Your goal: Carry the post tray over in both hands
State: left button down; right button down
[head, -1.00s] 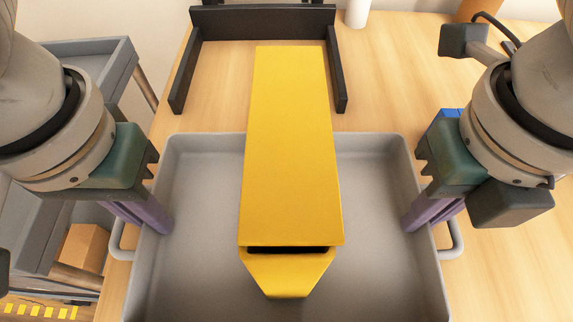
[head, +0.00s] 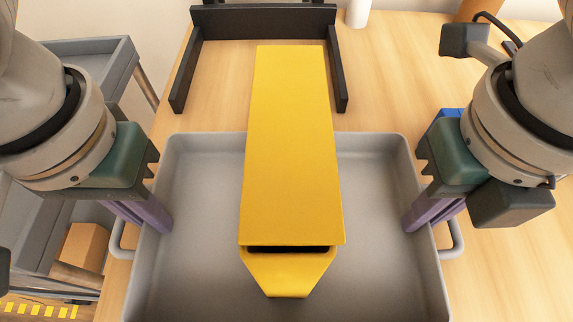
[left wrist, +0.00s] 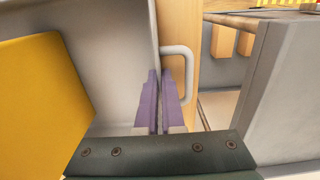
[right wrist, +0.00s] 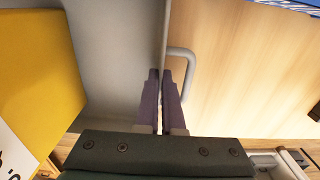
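The post tray (head: 200,290) is a wide grey tray with raised walls, on the wooden table. A loop handle (head: 118,240) sticks out on its left and another (head: 455,240) on its right. A long yellow box (head: 292,150) with a dark slot is in the tray. My left gripper (head: 160,226) is at the left wall; in the left wrist view its purple fingers (left wrist: 158,75) are close together with the wall between them, beside the handle. My right gripper (head: 411,226) is likewise shut on the right wall, its fingers (right wrist: 159,75) beside that handle. The fingertips' contact is partly hidden.
A black open frame (head: 262,22) stands on the table behind the tray, with the yellow box reaching across its opening in view. A white cylinder (head: 357,12) is at the back. A grey cart (head: 88,60) with a brown box (head: 84,247) is at left. Table right is mostly clear.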

dwell(0.4)
